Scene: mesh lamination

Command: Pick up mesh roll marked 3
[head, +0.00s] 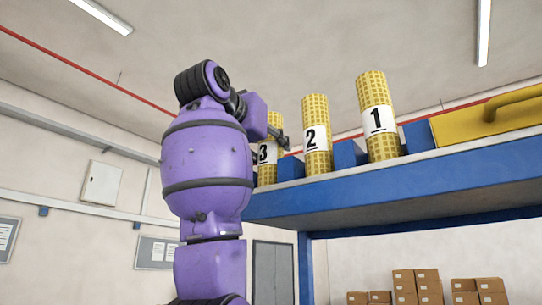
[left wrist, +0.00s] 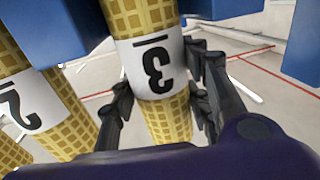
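The mesh roll marked 3 (head: 271,175) is a yellow gridded cylinder with a white label, standing upright on the blue shelf (head: 400,190). My left arm partly hides it in the head view. In the left wrist view the roll (left wrist: 160,115) appears upside down, its 3 label facing the camera. My left gripper (left wrist: 163,78) has dark fingers on both sides of the roll at label height. The fingers look open around it; contact is hard to tell. My left gripper also shows in the head view (head: 268,134). My right gripper is not in view.
Mesh roll 2 (head: 316,135) and mesh roll 1 (head: 377,115) stand to the right on the shelf, with blue blocks (head: 348,154) between rolls. A yellow object (head: 490,118) lies at the shelf's right. Cardboard boxes (head: 415,285) are below.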

